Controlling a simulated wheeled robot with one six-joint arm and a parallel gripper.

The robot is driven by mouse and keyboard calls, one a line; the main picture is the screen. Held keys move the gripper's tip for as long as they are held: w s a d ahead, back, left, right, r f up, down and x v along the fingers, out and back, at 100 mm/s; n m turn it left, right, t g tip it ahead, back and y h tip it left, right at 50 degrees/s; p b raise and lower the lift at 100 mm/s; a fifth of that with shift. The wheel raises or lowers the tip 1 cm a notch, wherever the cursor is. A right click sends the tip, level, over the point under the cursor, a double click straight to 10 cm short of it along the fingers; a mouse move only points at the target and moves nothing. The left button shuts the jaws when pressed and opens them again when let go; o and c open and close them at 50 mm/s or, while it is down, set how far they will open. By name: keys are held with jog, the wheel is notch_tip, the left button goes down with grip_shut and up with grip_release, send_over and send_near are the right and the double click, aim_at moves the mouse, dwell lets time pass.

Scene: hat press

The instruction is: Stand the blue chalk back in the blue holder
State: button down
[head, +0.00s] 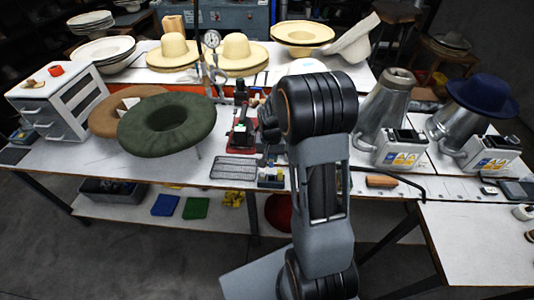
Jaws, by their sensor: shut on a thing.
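My gripper (270,150) is a small dark shape just left of my upright arm, over the table's front part and partly hidden by the arm. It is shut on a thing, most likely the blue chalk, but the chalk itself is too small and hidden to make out. Below it, near the table's front edge, is a small blue block-like thing (270,183), which may be the blue holder. I cannot tell whether the chalk touches it.
A wire rack (234,167) and a red-based device (241,137) stand left of my gripper. A green hat (166,122) lies farther left. Metal cones, one (385,103) near my arm, stand right. A wooden-handled tool (381,181) lies by the front edge.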

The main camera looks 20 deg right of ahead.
jog(key=shift+f, duration=0.8)
jog(key=shift+s+f+b, duration=0.25)
jog(key=shift+f+b, duration=0.05)
jog(key=shift+b, duration=0.05)
jog(key=shift+f+b, duration=1.35)
jog(key=shift+f, duration=0.75)
jog(key=shift+f+b, duration=1.2)
jog(key=shift+f, duration=0.2)
jog(key=c, duration=0.9)
grip_release()
jog(key=shift+r, duration=0.1)
jog(key=shift+r+p, duration=2.65)
jog(key=shift+r, duration=1.05)
